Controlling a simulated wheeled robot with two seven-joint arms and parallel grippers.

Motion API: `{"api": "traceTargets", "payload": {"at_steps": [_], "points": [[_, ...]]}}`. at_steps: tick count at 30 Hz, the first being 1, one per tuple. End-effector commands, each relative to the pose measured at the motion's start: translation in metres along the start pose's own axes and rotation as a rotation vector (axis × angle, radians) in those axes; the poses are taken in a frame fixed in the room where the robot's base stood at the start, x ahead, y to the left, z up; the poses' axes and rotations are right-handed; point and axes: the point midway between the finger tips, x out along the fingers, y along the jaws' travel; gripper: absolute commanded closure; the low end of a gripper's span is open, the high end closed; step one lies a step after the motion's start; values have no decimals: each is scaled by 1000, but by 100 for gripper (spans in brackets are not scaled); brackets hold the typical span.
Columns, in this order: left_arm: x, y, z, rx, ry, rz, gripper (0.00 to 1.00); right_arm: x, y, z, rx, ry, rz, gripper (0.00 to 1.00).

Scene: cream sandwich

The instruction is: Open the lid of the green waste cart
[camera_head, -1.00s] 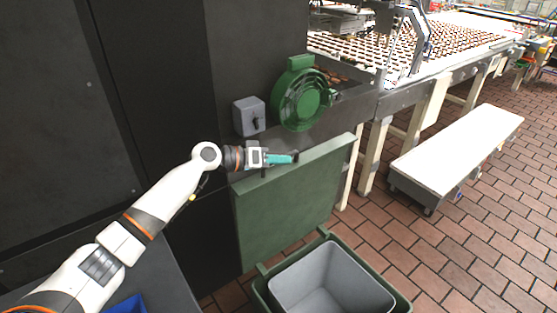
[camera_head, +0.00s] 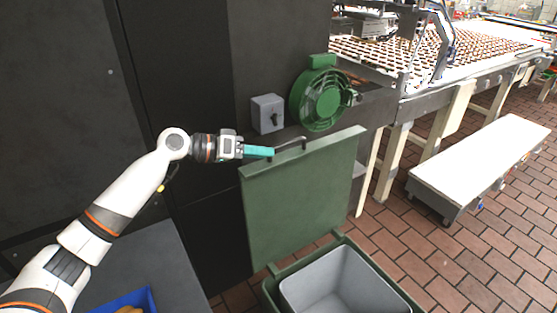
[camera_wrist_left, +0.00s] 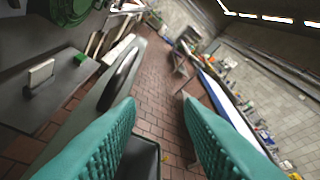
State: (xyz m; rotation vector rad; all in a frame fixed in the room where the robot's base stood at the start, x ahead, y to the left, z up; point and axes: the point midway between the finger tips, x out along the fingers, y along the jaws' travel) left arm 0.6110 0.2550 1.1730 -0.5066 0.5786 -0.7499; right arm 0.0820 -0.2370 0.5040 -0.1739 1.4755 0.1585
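The green waste cart (camera_head: 272,292) stands at the bottom of the head view with a grey inner bin (camera_head: 345,283). Its green lid (camera_head: 305,200) stands upright, swung up against the dark cabinet, and the cart's mouth is uncovered. A dark handle (camera_head: 290,144) is on the lid's top edge. My left gripper (camera_head: 270,152) is beside the handle's left end, at the lid's top left corner. In the left wrist view its teal fingers (camera_wrist_left: 158,105) are apart with nothing between them. The lid's edge (camera_wrist_left: 75,145) and handle (camera_wrist_left: 119,76) lie left of the fingers. My right gripper is not in view.
A grey switch box (camera_head: 267,114) and a round green fan (camera_head: 325,99) are just behind the lid. A conveyor (camera_head: 400,107) and a low white-topped cart (camera_head: 480,165) stand to the right. A blue bin (camera_head: 140,300) is at lower left. Brick floor between is clear.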

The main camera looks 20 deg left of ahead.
Motion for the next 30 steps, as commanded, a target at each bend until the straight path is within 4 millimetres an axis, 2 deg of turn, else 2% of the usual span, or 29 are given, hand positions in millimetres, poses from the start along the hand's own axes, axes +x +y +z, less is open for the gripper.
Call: {"api": "traceTargets", "payload": {"at_steps": [6, 20, 22, 23, 26, 29, 30], "points": [[-17, 0, 0, 0, 0, 0, 66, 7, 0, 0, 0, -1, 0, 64], [-18, -1, 0, 1, 0, 0, 66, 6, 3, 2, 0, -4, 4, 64], [-15, 0, -5, 3, 9, 1, 66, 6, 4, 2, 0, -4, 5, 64], [-13, 0, -10, 6, 18, 3, 66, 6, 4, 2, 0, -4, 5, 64], [2, 1, -44, 28, 79, 19, 66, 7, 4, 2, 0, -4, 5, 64], [22, 0, -105, 71, 181, 51, 66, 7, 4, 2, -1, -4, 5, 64], [29, 0, -135, 94, 229, 70, 66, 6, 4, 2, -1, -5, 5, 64]]}}
